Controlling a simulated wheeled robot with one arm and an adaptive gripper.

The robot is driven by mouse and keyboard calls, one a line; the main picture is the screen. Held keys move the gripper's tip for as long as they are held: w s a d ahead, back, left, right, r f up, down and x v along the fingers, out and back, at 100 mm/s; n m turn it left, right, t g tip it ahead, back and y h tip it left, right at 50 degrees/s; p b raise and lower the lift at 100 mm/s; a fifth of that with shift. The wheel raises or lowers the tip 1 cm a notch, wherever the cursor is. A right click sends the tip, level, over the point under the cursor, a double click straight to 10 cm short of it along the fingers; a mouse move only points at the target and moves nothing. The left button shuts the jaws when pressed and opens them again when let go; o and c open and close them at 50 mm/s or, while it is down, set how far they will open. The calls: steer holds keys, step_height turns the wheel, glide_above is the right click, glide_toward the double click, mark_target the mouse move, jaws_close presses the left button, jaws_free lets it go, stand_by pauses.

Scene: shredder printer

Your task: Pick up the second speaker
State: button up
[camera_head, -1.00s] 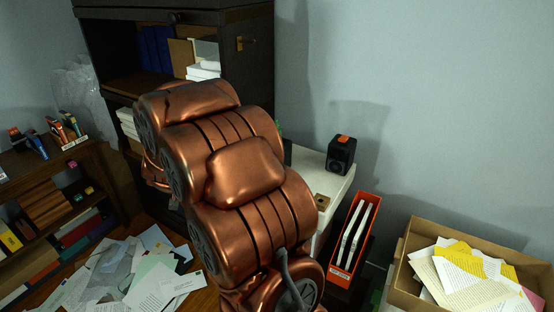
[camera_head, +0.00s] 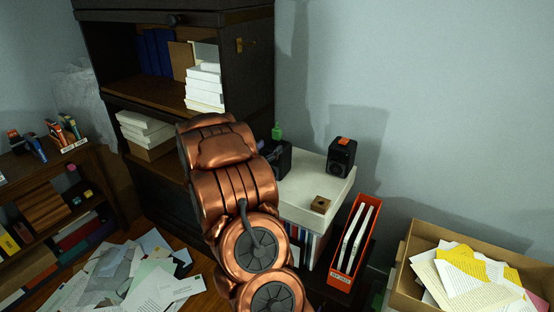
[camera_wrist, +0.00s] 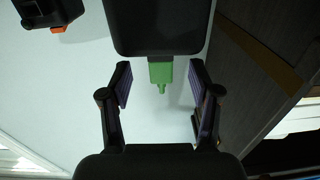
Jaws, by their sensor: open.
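A black speaker (camera_head: 284,160) with a small green bottle-shaped piece (camera_head: 277,132) on top stands at the left end of the white cabinet top, partly hidden behind my arm. The other black speaker (camera_head: 341,157), with an orange piece on top, stands at the back right of that top. In the wrist view, which looks upside down, my gripper (camera_wrist: 160,66) is open, its fingers apart on either side of the green piece (camera_wrist: 161,73). The speaker's dark body (camera_wrist: 155,28) is above it in the picture. The orange-topped speaker (camera_wrist: 47,12) is at upper left.
The dark bookcase (camera_head: 255,80) rises close beside the left speaker. An orange file holder (camera_head: 345,270) and a cardboard box of papers (camera_head: 410,255) are at right.

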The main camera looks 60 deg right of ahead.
mark_target(275, 142)
steer(key=shift+w+d+f+p, duration=0.15)
steer(key=shift+d+p, duration=0.25)
steer(key=shift+d, duration=1.05)
steer(key=shift+w+d+f+p, duration=0.1)
steer(key=shift+d+p, duration=0.3)
steer(key=shift+d, duration=1.05)
jaws_close()
steer(key=shift+r, duration=0.1)
